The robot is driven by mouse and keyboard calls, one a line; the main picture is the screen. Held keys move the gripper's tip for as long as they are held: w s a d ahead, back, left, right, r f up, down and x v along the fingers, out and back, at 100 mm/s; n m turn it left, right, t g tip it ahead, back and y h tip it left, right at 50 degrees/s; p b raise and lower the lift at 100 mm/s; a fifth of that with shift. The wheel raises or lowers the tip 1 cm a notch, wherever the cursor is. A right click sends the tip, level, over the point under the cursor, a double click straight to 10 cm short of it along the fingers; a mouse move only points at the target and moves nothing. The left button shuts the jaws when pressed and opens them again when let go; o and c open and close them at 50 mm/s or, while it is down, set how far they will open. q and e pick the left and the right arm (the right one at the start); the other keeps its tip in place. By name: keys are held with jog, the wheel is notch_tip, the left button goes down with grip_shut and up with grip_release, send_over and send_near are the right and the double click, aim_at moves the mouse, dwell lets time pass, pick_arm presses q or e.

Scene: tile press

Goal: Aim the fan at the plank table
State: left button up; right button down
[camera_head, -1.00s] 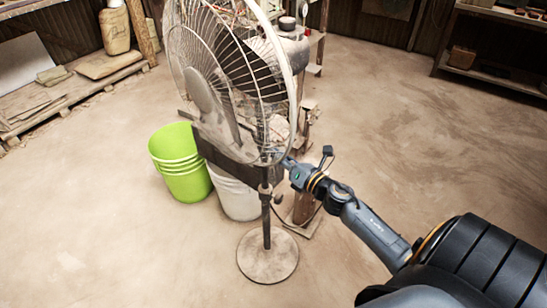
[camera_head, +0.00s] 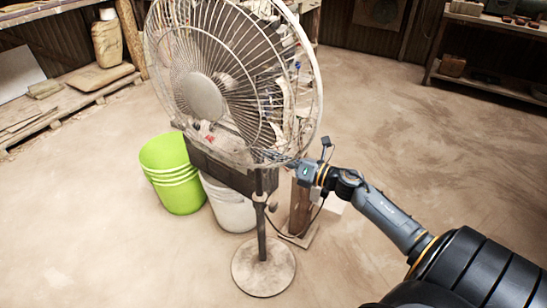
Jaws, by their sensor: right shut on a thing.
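A dusty grey pedestal fan (camera_head: 203,98) stands in the middle of the floor on a round base (camera_head: 263,267). Its round wire cage faces left and toward me. My right arm comes in from the right, and my right gripper (camera_head: 290,164) is shut on the lower right rim of the fan's cage. The fingertips are partly hidden against the cage wires. My left gripper is not in view. I cannot make out the plank table for sure; a low wooden plank platform (camera_head: 70,102) is at the left.
A lime green bucket stack (camera_head: 172,175) and a white bucket (camera_head: 230,208) stand right behind the fan's pole. A wooden post on a foot (camera_head: 302,205) is close beside my gripper. A shelf (camera_head: 490,80) is at the far right. Open floor lies to the left and right.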

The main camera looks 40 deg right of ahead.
jog(key=shift+d+r, duration=0.1)
jog(key=c, duration=1.4)
grip_release()
jog(key=shift+w, duration=0.1)
jog(key=shift+s, duration=0.25)
jog(key=v, duration=1.1)
jog(key=shift+s+d, duration=0.15)
jog(key=shift+s, duration=0.15)
